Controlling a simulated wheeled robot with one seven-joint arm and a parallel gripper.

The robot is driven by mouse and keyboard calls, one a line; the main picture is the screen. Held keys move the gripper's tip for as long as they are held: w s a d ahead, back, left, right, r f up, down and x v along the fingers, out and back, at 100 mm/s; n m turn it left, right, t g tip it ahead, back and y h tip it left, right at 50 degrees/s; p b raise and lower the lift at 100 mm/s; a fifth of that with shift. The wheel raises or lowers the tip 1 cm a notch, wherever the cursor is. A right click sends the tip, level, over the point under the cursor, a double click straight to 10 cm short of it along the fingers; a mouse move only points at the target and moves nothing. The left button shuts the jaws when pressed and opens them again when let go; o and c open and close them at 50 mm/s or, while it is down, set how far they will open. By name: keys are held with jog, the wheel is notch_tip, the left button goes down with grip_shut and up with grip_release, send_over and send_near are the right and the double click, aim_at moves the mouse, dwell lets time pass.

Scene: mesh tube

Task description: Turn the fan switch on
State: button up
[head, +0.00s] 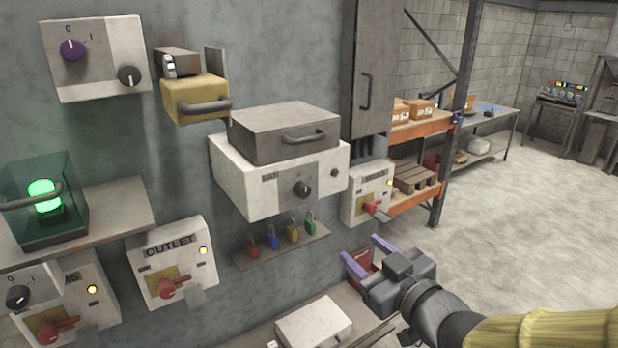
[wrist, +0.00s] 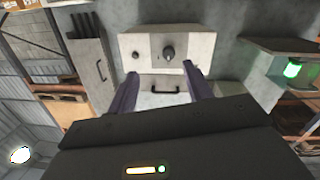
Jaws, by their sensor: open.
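The fan box (head: 232,187) is a white wall box labelled FAN, with a grey front plate and a dark round knob (head: 302,187). The knob's setting is too small to read. In the wrist view, turned upside down, the box (wrist: 205,47) and its knob (wrist: 169,53) show ahead, near the middle. A grey lidded cover (head: 270,130) with a handle sits on top of the box. My gripper (head: 369,257) is open and empty, below and to the right of the box in the head view. Its purple fingers (wrist: 160,75) are apart from the knob.
A small shelf with several coloured padlocks (head: 291,233) is below the fan box. A switch box with a red handle (head: 370,194) is to its right, the OUTLET box (head: 172,262) lower left.

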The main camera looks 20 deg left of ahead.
jog(key=r, duration=0.2)
jog(key=s+a+r+y, duration=0.1)
jog(key=shift+n, duration=0.3)
jog(key=shift+w+a, duration=0.1)
jog(key=shift+w, duration=0.05)
jog(key=b, duration=0.4)
send_near(305, 192)
jog(key=shift+x, duration=1.15)
jog(key=shift+p+x, duration=0.45)
jog(key=shift+x, duration=2.65)
jog(key=c, duration=1)
